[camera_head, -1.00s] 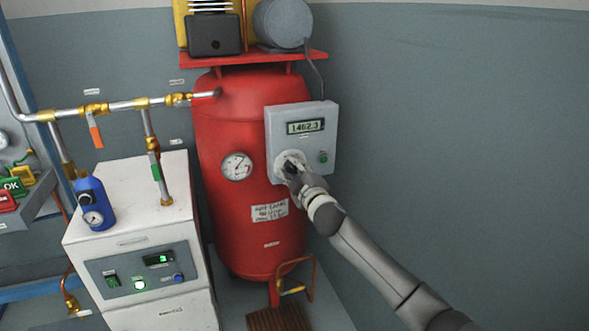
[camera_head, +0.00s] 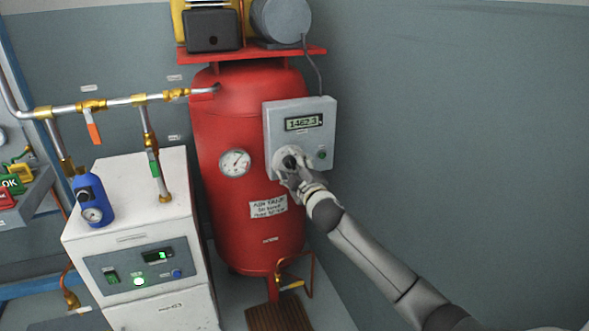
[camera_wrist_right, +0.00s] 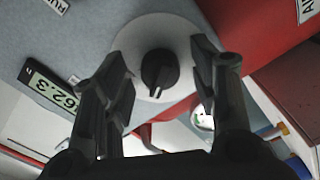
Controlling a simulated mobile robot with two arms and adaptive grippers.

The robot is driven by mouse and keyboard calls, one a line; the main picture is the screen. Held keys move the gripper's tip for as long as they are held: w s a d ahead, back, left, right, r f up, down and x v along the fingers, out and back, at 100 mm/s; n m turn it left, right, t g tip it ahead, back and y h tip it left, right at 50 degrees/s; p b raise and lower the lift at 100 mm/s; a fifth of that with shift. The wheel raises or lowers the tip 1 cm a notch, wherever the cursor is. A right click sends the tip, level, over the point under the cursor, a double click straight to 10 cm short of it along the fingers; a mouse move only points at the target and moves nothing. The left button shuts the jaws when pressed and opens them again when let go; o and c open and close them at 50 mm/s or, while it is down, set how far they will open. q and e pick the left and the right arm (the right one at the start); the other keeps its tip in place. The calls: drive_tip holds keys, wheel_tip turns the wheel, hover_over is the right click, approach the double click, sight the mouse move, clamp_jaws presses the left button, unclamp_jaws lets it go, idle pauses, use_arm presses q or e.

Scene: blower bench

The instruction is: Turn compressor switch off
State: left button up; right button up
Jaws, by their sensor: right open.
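The compressor switch is a black rotary knob (camera_wrist_right: 160,72) on a round pale plate (camera_wrist_right: 150,30). In the head view the knob (camera_head: 290,161) sits low on the grey control box (camera_head: 302,112), which is on the front of the red tank (camera_head: 228,200). My right gripper (camera_wrist_right: 163,80) is open, with one finger on each side of the knob in the wrist view. Gaps show between the fingers and the knob there. In the head view my right gripper (camera_head: 292,172) partly covers the plate. My left gripper is not in view.
The box has a display (camera_head: 304,122) and a green button (camera_head: 322,153). A pressure gauge (camera_head: 235,163) is on the tank to the left. A white cabinet (camera_head: 130,210) with a blue filter (camera_head: 92,198) stands farther left. Bare wall lies to the right.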

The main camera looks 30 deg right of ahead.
drive_tip(key=shift+s, duration=0.1)
drive_tip(key=v, duration=1.1)
drive_tip(key=shift+s+a, duration=0.2)
drive_tip(key=shift+s, duration=0.2)
